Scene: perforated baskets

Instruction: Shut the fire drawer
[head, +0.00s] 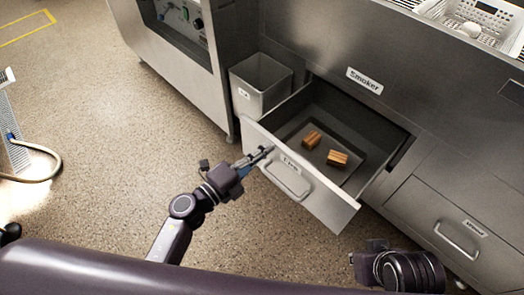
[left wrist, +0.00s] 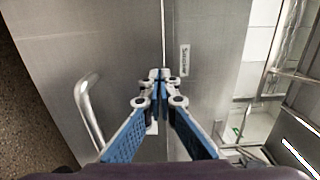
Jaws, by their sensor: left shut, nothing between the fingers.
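The fire drawer (head: 327,204) stands pulled out of the metal cabinet in the head view, with a bar handle (head: 287,183) and a label on its front. My left gripper (head: 268,150) is shut and empty, its tips by the upper left part of the drawer front. I cannot tell whether they touch it. In the left wrist view the closed blue-padded fingers (left wrist: 159,76) point at grey metal, with a bar handle (left wrist: 88,112) to their left. My right arm shows at the lower right of the head view; its fingers are hidden.
Two small wood bundles (head: 312,139) (head: 337,158) lie inside the drawer. A grey bin (head: 262,85) stands just left of it. A shut wood drawer (head: 452,228) is at the right. A perforated basket (head: 490,20) sits on the counter. The floor at left is mostly clear.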

